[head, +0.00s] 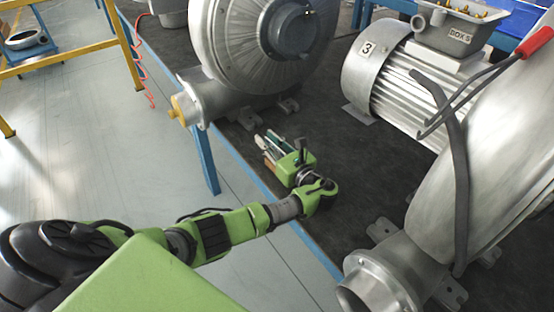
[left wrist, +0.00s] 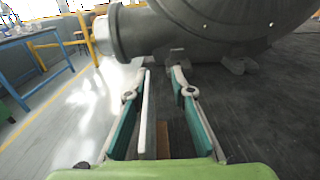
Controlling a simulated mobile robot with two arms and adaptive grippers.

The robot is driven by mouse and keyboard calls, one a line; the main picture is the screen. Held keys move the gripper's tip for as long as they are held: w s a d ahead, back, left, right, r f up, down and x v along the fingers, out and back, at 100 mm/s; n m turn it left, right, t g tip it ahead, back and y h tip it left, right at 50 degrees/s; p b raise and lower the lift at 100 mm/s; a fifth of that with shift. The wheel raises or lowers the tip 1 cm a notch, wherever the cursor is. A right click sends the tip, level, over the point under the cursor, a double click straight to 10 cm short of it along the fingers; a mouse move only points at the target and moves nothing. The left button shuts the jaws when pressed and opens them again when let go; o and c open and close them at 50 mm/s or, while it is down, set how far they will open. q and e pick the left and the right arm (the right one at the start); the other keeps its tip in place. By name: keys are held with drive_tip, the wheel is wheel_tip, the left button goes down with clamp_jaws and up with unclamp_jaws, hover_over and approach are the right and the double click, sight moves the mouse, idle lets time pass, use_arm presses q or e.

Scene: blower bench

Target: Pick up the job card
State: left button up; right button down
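A thin pale upright strip, which looks like the job card seen edge-on (left wrist: 148,112), stands between the fingers of my left gripper (left wrist: 160,85) in the left wrist view. A small brown piece (left wrist: 162,139), perhaps its holder, shows beside its lower part. The strip is nearer the left finger, with a clear gap to the right finger. My left gripper also shows in the head view (head: 267,143), open, low over the dark bench mat. The card's face cannot be made out. My right gripper is not in view.
A large grey blower (head: 262,45) with a yellow-capped outlet (head: 184,108) stands just beyond the left gripper. A motor marked 3 (head: 400,80) and another blower housing (head: 500,150) stand to the right. The dark bench top (head: 345,180) between them is mostly clear.

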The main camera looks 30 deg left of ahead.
use_arm(q)
clamp_jaws()
